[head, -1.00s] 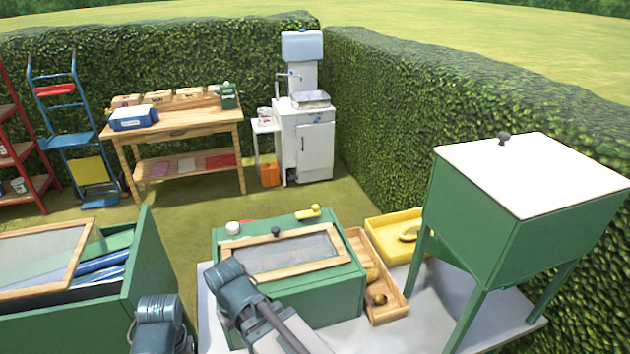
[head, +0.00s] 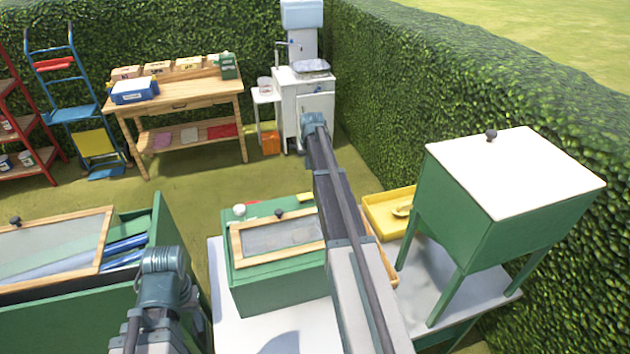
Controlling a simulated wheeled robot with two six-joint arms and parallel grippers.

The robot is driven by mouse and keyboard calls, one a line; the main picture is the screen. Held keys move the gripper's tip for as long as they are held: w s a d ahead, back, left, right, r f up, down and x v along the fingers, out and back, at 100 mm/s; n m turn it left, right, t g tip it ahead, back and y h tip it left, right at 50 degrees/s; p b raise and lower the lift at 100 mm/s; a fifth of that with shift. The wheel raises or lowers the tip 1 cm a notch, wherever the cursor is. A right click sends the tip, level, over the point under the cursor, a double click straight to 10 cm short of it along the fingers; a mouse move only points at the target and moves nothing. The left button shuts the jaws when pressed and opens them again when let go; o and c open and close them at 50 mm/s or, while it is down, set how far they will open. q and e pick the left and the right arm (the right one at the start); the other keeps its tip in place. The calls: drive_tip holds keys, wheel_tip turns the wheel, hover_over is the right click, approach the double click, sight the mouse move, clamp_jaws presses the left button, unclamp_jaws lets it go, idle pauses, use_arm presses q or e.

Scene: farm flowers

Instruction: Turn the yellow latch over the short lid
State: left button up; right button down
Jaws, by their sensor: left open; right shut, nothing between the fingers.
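The short lid, a wood-framed glass panel (head: 255,252) with a dark knob, lies on the green box (head: 275,289) in the middle of the head view. The yellow latch (head: 305,197) is at the back of that box, behind the lid. My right arm crosses in front and hides part of the latch, so its full angle cannot be read. The lid's right end is also hidden. My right arm reaches up past the box, and its gripper is out of sight. My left arm is at the lower left, and its gripper is out of sight too.
A larger green bin (head: 175,250) with a long glazed lid (head: 60,245) stands left. A yellow tray (head: 385,215) and a green hopper (head: 490,220) on legs stand right. A workbench (head: 180,100) stands behind. Grass is open between bench and box.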

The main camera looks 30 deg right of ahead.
drive_tip(key=d, duration=0.1)
drive_tip(key=w+d, duration=0.1)
drive_tip(key=d, duration=0.1)
drive_tip(key=shift+w+d+r, duration=0.15)
drive_tip(key=shift+w+d, duration=0.05)
drive_tip(key=shift+w, duration=0.1)
drive_tip(key=b, duration=1)
hover_over(309, 195)
drive_tip(key=w+d, duration=0.5)
wheel_tip(309, 195, down, 10)
drive_tip(key=s, duration=0.1)
drive_tip(key=s+a, duration=0.1)
drive_tip(key=s, duration=0.1)
drive_tip(key=shift+s+a+f, duration=0.2)
drive_tip(key=shift+s+a, duration=0.2)
drive_tip(key=shift+s, duration=0.15)
drive_tip(key=shift+w, duration=0.1)
